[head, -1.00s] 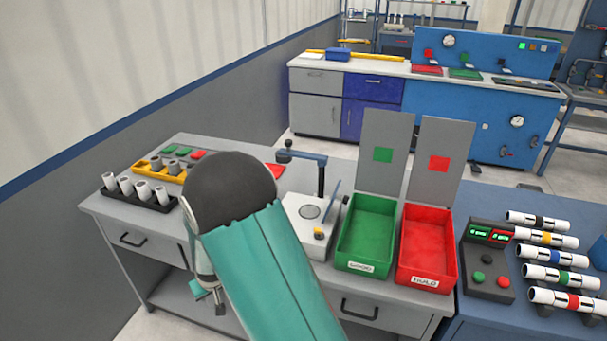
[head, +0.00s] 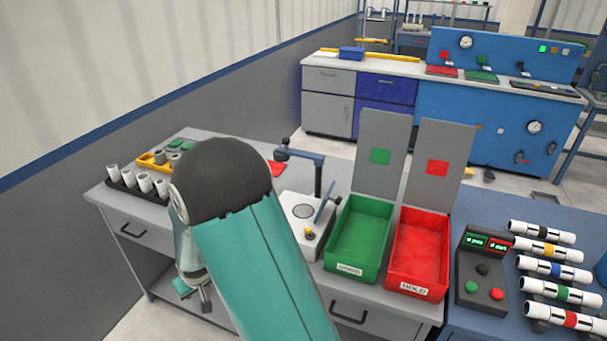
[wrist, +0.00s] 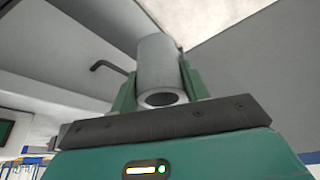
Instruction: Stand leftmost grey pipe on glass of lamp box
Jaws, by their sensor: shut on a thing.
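A grey pipe (wrist: 158,60) is held between the green fingers of my gripper (wrist: 160,82) in the wrist view; its open end faces the camera. In the head view my gripper (head: 193,293) is low in front of the bench, left of the lamp box, partly hidden by my arm; the pipe cannot be made out there. The lamp box (head: 298,232) is a white box with a round glass (head: 303,211) on top and a dark post with an arm behind it. The glass looks bare.
A black rack (head: 138,193) with several light pipes and a yellow tray (head: 146,167) stand left on the bench. A green bin (head: 350,268) and red bin (head: 415,290) stand right of the lamp box. The bench edge and drawers are close to my gripper.

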